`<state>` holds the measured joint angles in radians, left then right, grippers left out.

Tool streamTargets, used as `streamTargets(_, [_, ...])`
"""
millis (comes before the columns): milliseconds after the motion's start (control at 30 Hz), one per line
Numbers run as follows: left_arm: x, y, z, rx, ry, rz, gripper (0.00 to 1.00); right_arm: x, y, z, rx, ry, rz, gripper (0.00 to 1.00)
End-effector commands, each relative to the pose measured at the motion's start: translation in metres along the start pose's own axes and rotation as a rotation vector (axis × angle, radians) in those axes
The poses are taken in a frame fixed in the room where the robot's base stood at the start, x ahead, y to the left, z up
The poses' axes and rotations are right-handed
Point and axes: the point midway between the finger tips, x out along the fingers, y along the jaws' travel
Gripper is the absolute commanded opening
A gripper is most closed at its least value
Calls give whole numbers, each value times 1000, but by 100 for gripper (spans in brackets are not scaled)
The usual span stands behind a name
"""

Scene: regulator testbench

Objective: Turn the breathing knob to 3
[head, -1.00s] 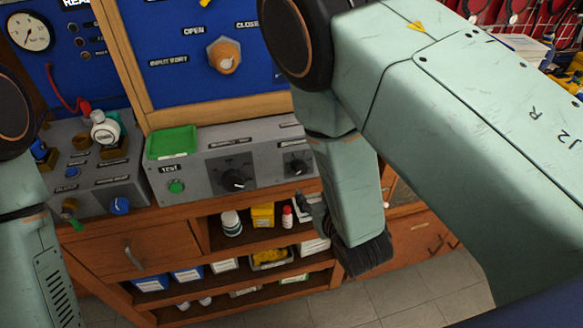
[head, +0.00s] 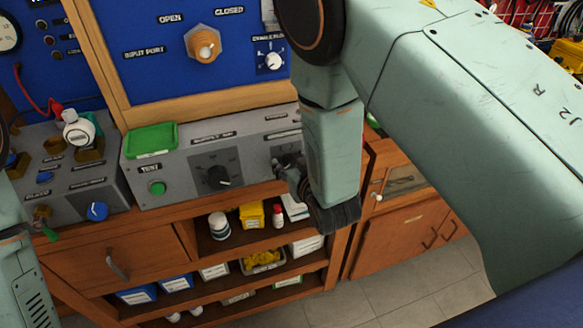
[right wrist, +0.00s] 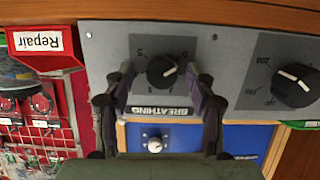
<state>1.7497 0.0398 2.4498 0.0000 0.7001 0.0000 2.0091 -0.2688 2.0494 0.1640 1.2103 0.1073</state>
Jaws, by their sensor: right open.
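The breathing knob (right wrist: 162,72) is a round black dial with a white pointer line on a grey panel (right wrist: 228,62). Its upside-down BREATHING label (right wrist: 160,111) is below it in the right wrist view. The pointer slants toward the upper right there; the scale digits are too small to read surely. My right gripper (right wrist: 164,78) is open, with one finger on each side of the knob; I cannot tell whether they touch it. In the head view my right gripper (head: 284,172) is at the panel's right end and hides the knob. My left gripper is out of view.
A larger black knob (head: 217,176) and a green button (head: 157,188) are on the same panel. A green tray (head: 151,139) sits on top. A shelf below holds bottles and boxes. A red Repair bin (right wrist: 42,46) is beside the panel in the wrist view.

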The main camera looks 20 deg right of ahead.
Motion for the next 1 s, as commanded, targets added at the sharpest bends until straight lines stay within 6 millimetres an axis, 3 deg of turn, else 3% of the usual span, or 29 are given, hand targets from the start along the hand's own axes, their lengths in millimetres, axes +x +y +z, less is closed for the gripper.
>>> streamTargets(333, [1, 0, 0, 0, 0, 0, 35, 3, -2, -1, -1, 0, 0, 56])
streamTargets(1000, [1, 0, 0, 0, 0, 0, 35, 3, -2, -1, -1, 0, 0, 2])
